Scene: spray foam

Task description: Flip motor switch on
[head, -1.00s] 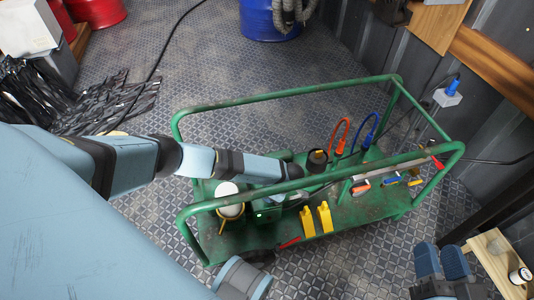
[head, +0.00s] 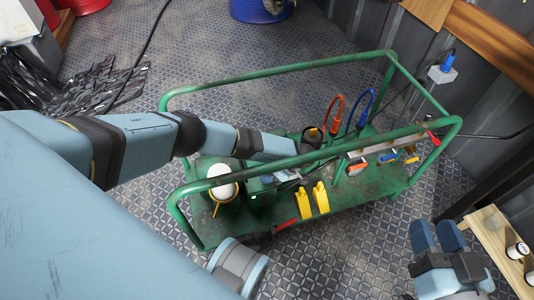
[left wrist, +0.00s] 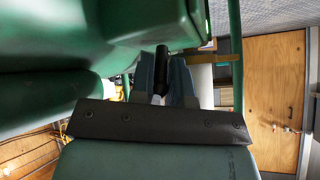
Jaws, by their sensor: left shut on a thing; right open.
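The spray foam machine is a green tubular cart (head: 335,206) in the middle of the head view. A green motor housing with a small lit green light (head: 253,197) sits inside the frame, left of the yellow levers. My left gripper (left wrist: 161,80) reaches over the cart; the rail partly hides its tip in the head view. In the left wrist view its fingers are shut around a dark rod-like part (left wrist: 161,58) beside a green housing (left wrist: 140,22). I cannot tell whether this part is the motor switch. My right gripper (head: 437,237) is open and empty, right of the cart.
Two yellow levers (head: 315,198), a white-topped container (head: 223,190), an orange hose (head: 333,112) and a blue hose (head: 367,105) are on the cart. The green top rail (head: 330,153) crosses near my left arm. A wooden table (head: 495,245) stands at right.

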